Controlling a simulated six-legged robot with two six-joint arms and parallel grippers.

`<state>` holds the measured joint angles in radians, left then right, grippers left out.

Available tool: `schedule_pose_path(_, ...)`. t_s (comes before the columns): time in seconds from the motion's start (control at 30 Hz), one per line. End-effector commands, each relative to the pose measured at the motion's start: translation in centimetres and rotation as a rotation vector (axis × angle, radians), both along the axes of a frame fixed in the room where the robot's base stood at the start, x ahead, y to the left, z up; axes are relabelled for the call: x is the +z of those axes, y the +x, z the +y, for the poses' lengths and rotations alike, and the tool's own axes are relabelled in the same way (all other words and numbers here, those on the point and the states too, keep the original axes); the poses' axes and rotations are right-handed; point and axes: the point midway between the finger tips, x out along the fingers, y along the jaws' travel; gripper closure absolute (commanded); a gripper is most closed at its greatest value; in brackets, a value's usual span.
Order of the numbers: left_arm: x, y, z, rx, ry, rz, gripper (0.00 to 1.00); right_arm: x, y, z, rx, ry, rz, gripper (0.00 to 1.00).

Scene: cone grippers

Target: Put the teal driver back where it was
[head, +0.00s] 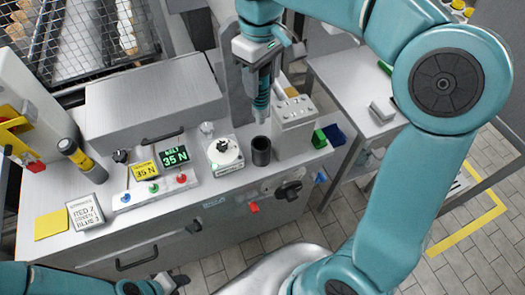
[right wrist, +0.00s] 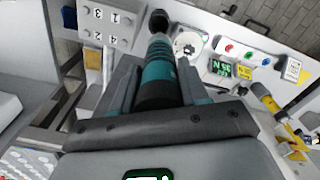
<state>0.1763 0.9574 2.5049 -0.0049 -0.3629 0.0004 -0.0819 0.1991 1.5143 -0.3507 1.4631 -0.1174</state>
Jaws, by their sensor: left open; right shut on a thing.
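The teal driver (head: 262,98) is held upright, with its lower end pointing down, in my right gripper (head: 264,72), which is shut on it. A dark open cup (head: 261,150) stands on the grey bench just below the driver. The driver's lower end appears slightly above the cup's mouth; the exact gap is hard to tell. In the right wrist view the teal driver (right wrist: 157,70) lies between the fingers and ends in a dark part near the top. My left gripper (head: 178,283) is open and low at the bottom left, away from the driver, partly cut off.
A grey block with holes (head: 294,112) stands right of the cup, and a white round dial (head: 223,151) left of it. Green and blue bins (head: 333,135) sit at the bench's right end. A display reading 35 N (head: 174,155) and colored buttons are further left.

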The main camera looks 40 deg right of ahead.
Motion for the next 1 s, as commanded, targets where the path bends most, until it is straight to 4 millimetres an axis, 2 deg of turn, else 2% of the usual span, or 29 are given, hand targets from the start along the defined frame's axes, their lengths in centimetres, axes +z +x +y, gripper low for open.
schedule_pose_path(0.03,-0.4,0.0,0.0,-0.001,0.0,0.0,0.57,-1.6,-0.1,-0.1,0.0,0.0,0.005,0.93)
schedule_pose_path(0.2,-0.7,0.0,0.0,-0.001,0.0,0.0,0.57,-6.5,0.0,-0.2,-0.001,0.0,0.007,0.93)
schedule_pose_path(0.4,-0.9,0.0,0.0,0.0,0.0,0.0,0.57,-11.6,-0.1,-0.2,-0.004,0.001,0.005,0.93)
schedule_pose_path(0.67,-1.0,0.0,0.0,0.0,0.0,0.0,0.57,-14.5,-0.3,-0.1,-0.006,0.0,0.002,0.92)
schedule_pose_path(0.83,-1.1,0.0,0.0,0.0,0.0,0.0,0.57,-17.2,-0.4,0.0,-0.005,0.0,0.004,0.93)
schedule_pose_path(1.0,-1.1,0.0,0.0,0.0,0.0,0.0,0.57,-18.0,-0.3,0.0,-0.006,0.0,-0.001,0.93)
